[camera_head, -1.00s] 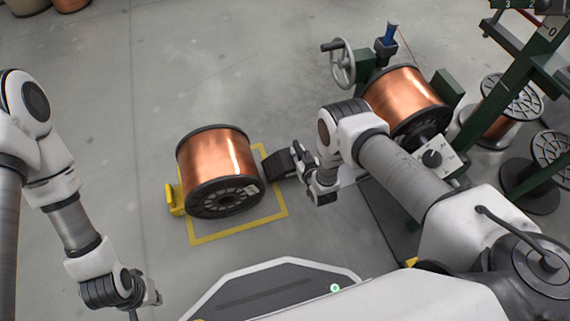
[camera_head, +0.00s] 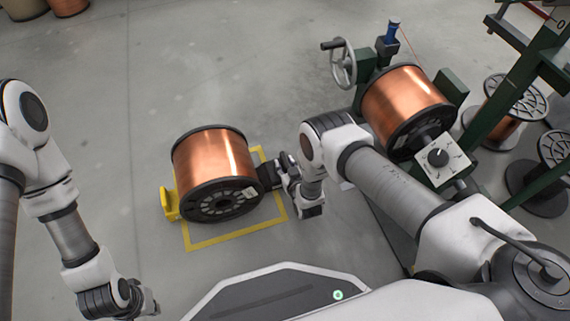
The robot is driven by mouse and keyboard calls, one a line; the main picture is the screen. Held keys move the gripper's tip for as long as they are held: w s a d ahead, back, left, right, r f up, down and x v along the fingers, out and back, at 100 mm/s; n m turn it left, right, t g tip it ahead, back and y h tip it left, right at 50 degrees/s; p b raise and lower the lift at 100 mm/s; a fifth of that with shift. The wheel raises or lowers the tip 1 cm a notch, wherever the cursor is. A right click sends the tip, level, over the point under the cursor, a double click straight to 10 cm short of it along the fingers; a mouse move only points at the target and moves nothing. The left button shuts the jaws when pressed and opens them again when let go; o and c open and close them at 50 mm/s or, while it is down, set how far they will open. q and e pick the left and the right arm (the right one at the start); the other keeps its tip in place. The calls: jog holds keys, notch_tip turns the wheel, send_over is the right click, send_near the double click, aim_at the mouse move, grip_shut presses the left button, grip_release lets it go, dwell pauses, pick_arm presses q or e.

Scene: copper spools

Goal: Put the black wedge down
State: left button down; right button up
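The black wedge (camera_head: 267,176) is on the right side of the copper spool (camera_head: 212,160) that lies on its side inside the yellow floor square. The wedge sits against or very close to the spool; I cannot tell if they touch. My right gripper (camera_head: 279,171) is at the wedge's right end and appears shut on it, low over the floor. The gripper's fingers are partly hidden by its wrist. A yellow wedge (camera_head: 170,204) is at the spool's left side. My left gripper (camera_head: 150,305) is at the bottom left, far from the spool; its fingers are too small to read.
A green machine with a handwheel (camera_head: 343,64) holds another copper spool (camera_head: 405,98) at the upper right. Several black reels and a green frame (camera_head: 520,90) stand at the far right. The yellow floor square (camera_head: 212,241) surrounds the near spool. Open concrete floor lies to the left.

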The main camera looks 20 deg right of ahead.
jog(key=shift+r+p, duration=0.3)
jog(key=s+d+r+g+p, duration=0.2)
jog(key=s+r+g, duration=0.2)
jog(key=s, duration=0.7)
jog(key=s+d+r+g+p, duration=0.2)
jog(key=s+r+g, duration=0.3)
jog(key=s, duration=0.7)
jog(key=s+d+r+g+p, duration=0.2)
jog(key=s+r+g, duration=0.3)
jog(key=s, duration=0.7)
notch_tip(320, 180, up, 2)
jog(key=shift+s+d+r+m, duration=0.15)
jog(key=shift+d+m, duration=0.25)
jog(key=shift+d, duration=0.3)
